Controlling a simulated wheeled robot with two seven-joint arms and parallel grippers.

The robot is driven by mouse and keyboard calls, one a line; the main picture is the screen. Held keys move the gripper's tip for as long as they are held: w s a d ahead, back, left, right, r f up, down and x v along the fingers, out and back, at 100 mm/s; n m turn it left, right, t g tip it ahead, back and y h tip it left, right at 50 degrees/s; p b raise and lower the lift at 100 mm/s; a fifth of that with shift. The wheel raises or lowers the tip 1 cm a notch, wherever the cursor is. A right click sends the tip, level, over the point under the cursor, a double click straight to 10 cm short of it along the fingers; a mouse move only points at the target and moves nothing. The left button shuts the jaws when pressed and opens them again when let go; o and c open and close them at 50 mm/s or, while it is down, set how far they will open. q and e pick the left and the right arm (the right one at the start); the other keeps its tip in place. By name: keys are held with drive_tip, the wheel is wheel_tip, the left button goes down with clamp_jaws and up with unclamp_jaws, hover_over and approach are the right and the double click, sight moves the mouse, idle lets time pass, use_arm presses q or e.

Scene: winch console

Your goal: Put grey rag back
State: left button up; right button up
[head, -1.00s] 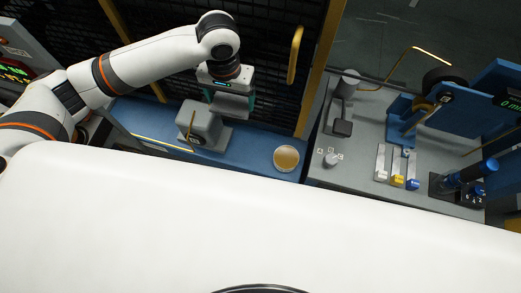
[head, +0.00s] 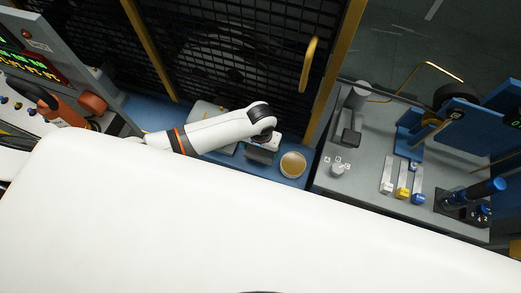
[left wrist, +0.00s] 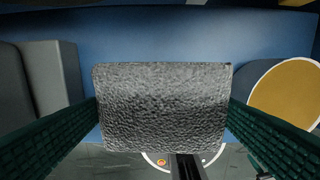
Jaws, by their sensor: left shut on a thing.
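My left gripper (head: 262,152) reaches in from the left over the blue bench, just left of a round amber dish. In the left wrist view, its green ribbed fingers (left wrist: 163,108) are shut on the grey rag (left wrist: 162,100), a rough, speckled, block-like piece. The rag is in front of the blue surface (left wrist: 165,38); I cannot tell whether it touches it. In the head view the rag is mostly hidden by the gripper. My right gripper is not in view.
The amber dish (head: 292,165) stands close right of the gripper. A grey box (head: 206,110) is behind my arm. A black mesh guard with a yellow handle (head: 309,64) stands behind the bench. A grey console (head: 370,190) with levers is at the right.

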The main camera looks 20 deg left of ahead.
sight(261, 151)
use_arm(q)
drive_tip(key=shift+f, duration=1.2)
drive_tip(key=shift+f, duration=0.2)
drive_tip(key=o, duration=0.8)
drive_tip(key=shift+r, duration=0.15)
wheel_tip(261, 151, up, 12)
drive_tip(key=shift+r, duration=0.1)
drive_tip(key=shift+d, duration=0.1)
